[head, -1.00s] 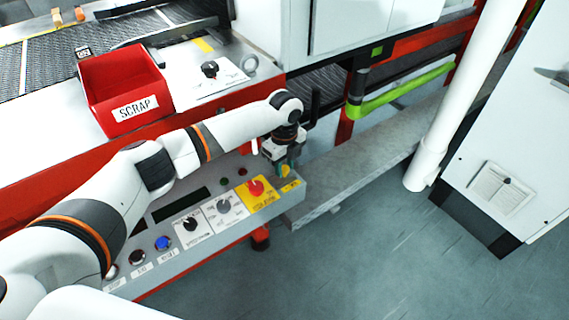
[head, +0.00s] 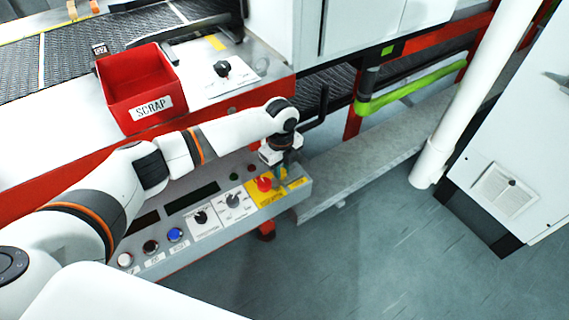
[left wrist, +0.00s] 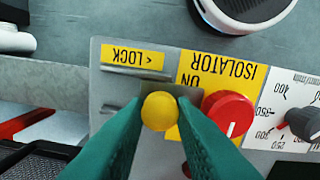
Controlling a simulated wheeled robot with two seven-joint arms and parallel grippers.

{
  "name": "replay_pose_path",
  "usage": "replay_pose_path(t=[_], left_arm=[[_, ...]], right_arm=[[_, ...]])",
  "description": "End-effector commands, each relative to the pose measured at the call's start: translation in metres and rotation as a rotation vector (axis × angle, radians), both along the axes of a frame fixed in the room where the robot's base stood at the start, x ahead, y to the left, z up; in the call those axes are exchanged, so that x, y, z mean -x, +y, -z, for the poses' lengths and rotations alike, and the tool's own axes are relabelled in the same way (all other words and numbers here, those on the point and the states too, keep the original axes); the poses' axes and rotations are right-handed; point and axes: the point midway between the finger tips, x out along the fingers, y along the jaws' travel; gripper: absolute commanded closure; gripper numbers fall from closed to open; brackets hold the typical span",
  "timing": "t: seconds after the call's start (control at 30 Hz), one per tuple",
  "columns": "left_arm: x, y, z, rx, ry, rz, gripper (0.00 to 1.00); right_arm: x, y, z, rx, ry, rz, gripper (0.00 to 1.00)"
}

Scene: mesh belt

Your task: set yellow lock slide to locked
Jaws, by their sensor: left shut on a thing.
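The yellow lock slide's round knob (left wrist: 160,111) is between the two green fingertips of my left gripper (left wrist: 160,116), which is shut on it. The knob is at the slot end beside the red isolator knob (left wrist: 228,112). A yellow LOCK label (left wrist: 132,57), upside down in the left wrist view, is just above the grey guide rail (left wrist: 135,73). In the head view my left gripper (head: 281,178) points down at the panel's right end, and its fingers mostly hide the slide. My right gripper is not in view.
The control panel (head: 225,222) also has two dials, a blue button (head: 175,235) and other buttons to the left. A red SCRAP bin (head: 140,90) stands behind my left arm. The floor right of the panel is clear.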

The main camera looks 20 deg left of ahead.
Motion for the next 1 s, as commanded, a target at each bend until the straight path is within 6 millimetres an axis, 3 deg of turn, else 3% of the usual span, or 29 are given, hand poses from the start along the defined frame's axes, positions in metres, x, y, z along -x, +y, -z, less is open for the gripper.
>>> replay_pose_path(t=[0.07, 0.1, 0.2, 0.67, 0.77, 1.0], left_arm=[[0.002, 0.002, 0.002, -0.006, 0.009, -0.001, 1.00], [0.002, 0.002, 0.002, -0.007, 0.009, -0.002, 0.70], [0.002, 0.002, 0.002, -0.007, 0.008, -0.001, 0.55], [0.001, 0.001, -0.003, -0.003, 0.004, -0.001, 0.55], [0.000, 0.001, -0.014, -0.003, 0.003, -0.001, 0.55], [0.000, 0.001, -0.065, -0.004, 0.000, 0.000, 0.55]], right_arm=[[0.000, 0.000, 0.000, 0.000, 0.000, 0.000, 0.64], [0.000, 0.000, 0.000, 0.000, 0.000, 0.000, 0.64], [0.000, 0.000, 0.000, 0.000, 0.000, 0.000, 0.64], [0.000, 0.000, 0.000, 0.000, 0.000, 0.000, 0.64], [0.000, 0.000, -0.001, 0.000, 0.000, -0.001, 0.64], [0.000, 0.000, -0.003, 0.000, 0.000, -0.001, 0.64]])
